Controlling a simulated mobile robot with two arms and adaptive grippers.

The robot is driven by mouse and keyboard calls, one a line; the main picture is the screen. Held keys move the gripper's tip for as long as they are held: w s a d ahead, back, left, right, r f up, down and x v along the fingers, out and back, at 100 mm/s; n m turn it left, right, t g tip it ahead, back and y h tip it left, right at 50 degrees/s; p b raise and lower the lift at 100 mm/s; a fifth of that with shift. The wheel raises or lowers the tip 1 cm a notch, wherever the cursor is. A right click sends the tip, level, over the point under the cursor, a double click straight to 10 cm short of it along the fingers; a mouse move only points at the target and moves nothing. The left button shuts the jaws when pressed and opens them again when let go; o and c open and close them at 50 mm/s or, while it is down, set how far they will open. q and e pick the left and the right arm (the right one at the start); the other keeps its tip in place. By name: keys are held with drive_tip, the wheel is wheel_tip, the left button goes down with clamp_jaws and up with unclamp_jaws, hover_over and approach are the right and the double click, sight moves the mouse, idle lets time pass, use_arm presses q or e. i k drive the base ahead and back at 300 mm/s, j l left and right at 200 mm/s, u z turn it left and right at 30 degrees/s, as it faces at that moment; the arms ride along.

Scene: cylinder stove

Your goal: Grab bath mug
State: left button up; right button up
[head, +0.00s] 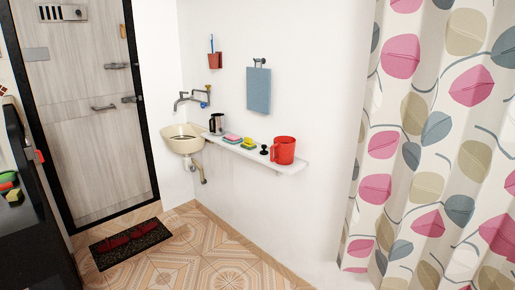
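A red bath mug (284,150) stands upright at the right end of a narrow white wall shelf (256,153) in the head view. Its handle sticks out on the left side. Neither of my grippers shows in this view.
On the shelf left of the mug are a small dark object (264,150), a yellow-green sponge (248,143), a pink item (232,138) and a dark container (217,124). A basin (182,139) adjoins the shelf. A patterned curtain (430,140) hangs right.

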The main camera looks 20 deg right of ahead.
sight(284, 146)
drive_tip(key=i+z, duration=0.2)
drive_tip(key=i, duration=0.2)
drive_tip(key=i+j+z, duration=0.2)
drive_tip(key=i, duration=0.2)
drive_tip(key=i+j+z, duration=0.2)
drive_tip(key=i, duration=0.15)
drive_tip(key=i+l, duration=0.05)
